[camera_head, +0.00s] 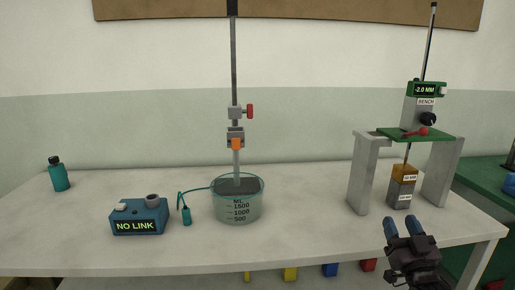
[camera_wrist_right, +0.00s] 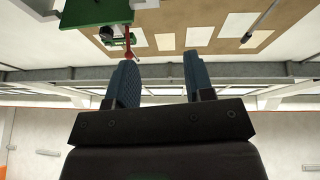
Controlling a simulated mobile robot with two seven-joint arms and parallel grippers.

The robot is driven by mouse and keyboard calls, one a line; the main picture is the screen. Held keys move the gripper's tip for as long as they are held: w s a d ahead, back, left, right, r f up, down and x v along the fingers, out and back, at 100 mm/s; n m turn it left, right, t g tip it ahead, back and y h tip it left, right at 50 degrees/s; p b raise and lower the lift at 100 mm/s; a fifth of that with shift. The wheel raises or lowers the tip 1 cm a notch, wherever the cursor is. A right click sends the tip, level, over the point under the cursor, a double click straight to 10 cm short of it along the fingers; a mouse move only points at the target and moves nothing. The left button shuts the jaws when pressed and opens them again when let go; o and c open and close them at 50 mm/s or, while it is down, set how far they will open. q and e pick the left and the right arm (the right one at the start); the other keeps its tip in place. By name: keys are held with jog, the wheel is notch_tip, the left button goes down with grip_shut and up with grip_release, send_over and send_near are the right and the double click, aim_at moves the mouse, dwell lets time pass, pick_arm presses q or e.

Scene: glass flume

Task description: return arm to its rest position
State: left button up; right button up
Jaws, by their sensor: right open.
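My right gripper (camera_head: 404,228) is at the lower right in the head view, in front of the table's front edge and below the grey stand. Its two blue fingers are apart with nothing between them. In the right wrist view the open fingers (camera_wrist_right: 158,82) point up toward the wall and ceiling area. My left gripper is in neither view.
The grey stand (camera_head: 362,180) with a green top plate (camera_head: 420,135) is close behind my right gripper. A beaker (camera_head: 238,207), a blue box (camera_head: 138,218) reading NO LINK and a teal bottle (camera_head: 60,175) stand on the white table (camera_head: 300,235). The table's front middle is clear.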

jog(key=s+a+f+n+g+p, duration=0.1)
jog(key=s+a+f+g, duration=0.35)
jog(key=s+f, duration=0.5)
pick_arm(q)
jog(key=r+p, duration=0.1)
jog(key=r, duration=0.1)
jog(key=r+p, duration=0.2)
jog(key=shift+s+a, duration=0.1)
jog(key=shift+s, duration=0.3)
pick_arm(e)
jog(key=s+a+f+g, duration=0.1)
jog(key=s+f+g, duration=0.2)
jog(key=s+f, duration=0.5)
jog(key=s+a+f+g, duration=0.1)
jog(key=s+f+g, duration=0.3)
jog(key=s, duration=1.2)
notch_tip(320, 180, down, 4)
jog(key=shift+s+a+f, duration=0.25)
jog(key=shift+s, duration=0.15)
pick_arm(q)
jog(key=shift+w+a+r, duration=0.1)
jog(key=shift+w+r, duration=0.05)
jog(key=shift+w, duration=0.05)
